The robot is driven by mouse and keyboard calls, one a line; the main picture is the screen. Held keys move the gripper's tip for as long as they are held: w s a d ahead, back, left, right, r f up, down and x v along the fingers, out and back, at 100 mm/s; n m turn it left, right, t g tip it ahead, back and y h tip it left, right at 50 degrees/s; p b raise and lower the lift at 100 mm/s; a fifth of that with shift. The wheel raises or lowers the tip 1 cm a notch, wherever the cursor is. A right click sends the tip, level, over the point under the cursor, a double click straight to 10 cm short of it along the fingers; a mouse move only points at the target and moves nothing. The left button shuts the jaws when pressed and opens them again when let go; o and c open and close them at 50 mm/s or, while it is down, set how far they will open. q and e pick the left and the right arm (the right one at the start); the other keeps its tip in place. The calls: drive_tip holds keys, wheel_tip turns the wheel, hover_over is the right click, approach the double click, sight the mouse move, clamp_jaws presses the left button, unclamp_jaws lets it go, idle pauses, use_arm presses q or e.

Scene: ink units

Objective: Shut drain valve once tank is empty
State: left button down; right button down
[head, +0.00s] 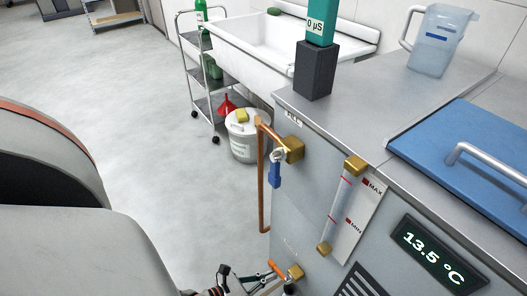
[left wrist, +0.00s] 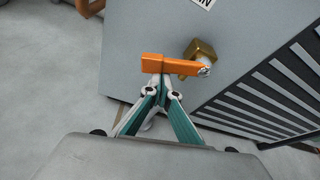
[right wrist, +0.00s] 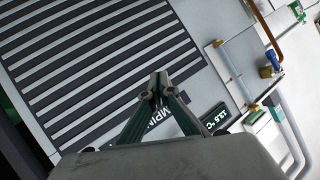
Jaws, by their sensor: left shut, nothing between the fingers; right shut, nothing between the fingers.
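The drain valve is a brass fitting (head: 296,272) low on the grey unit's front, with an orange lever (head: 278,268). In the left wrist view the lever (left wrist: 170,66) lies crosswise beside the brass body (left wrist: 199,49). My left gripper (left wrist: 160,82) is shut and empty, its tips right at the lever's underside; I cannot tell whether they touch. The sight glass (head: 338,205) has red MAX and MIN marks; I cannot make out a liquid level in it. My right gripper (right wrist: 158,86) is shut and empty before the grille (right wrist: 95,75), outside the head view.
A blue-handled valve (head: 275,170) with a copper pipe (head: 263,190) sits higher on the unit. The display (head: 437,252) reads 13.5 °C. A white bucket (head: 243,140), trolley (head: 205,95) and sink (head: 262,50) stand behind.

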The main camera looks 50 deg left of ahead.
use_arm(q)
drive_tip(key=shift+a+r+m+y+p, duration=0.25)
drive_tip(key=shift+r+m+p, duration=0.1)
drive_tip(key=shift+r, duration=0.15)
drive_tip(key=shift+a+r+m+y+p, duration=0.15)
drive_tip(key=shift+a+r+m+p, duration=0.15)
drive_tip(key=shift+r, duration=0.2)
use_arm(e)
drive_tip(key=shift+w+d+r+n+h, duration=0.1)
drive_tip(key=shift+w+d+n+h, duration=0.1)
drive_tip(key=shift+d+n, duration=0.3)
drive_tip(key=shift+w+d+r+n+h, duration=0.1)
drive_tip(key=shift+w+d+n, duration=0.05)
drive_tip(key=shift+d+n, duration=0.35)
use_arm(q)
drive_tip(key=shift+r, duration=0.15)
